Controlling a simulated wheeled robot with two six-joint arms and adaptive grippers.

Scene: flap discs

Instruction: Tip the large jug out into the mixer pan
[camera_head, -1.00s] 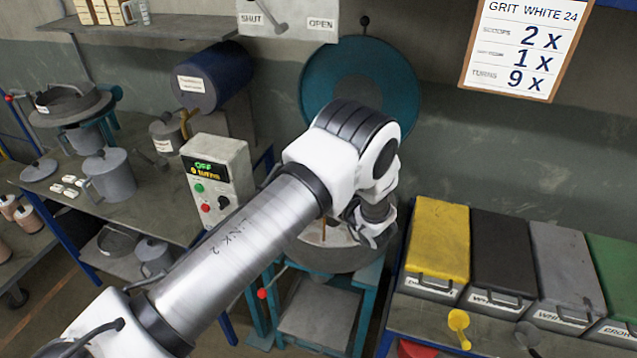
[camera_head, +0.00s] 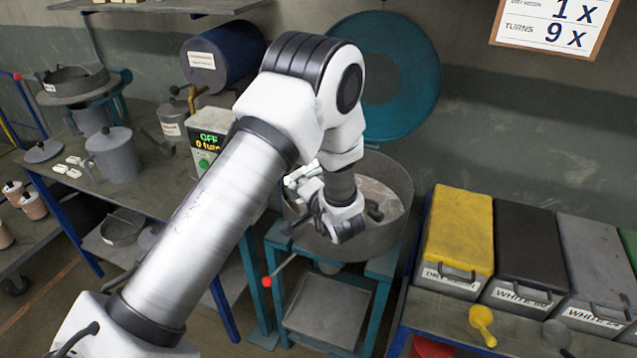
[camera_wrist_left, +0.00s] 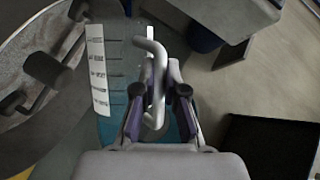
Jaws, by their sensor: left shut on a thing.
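The mixer pan (camera_head: 395,232) is a round grey pan on a teal stand, with pale material and dark paddles inside. Its inside and paddles also show at the left of the left wrist view (camera_wrist_left: 60,100). My left gripper (camera_head: 318,205) is over the pan's left part. In the left wrist view the gripper (camera_wrist_left: 158,95) is shut on a pale grey bent handle, apparently the large jug's (camera_wrist_left: 150,50). A white printed strip with scale marks (camera_wrist_left: 98,70) shows beside it. The jug's body is hard to make out. My right gripper is not in view.
A teal round lid (camera_head: 405,85) stands behind the pan. A control box (camera_head: 207,140) reads OFF, partly behind my arm. A grey lidded can (camera_head: 112,158) stands on the left bench. Lidded bins (camera_head: 455,235) stand right of the pan. A red-knobbed lever (camera_head: 268,282) sticks out below.

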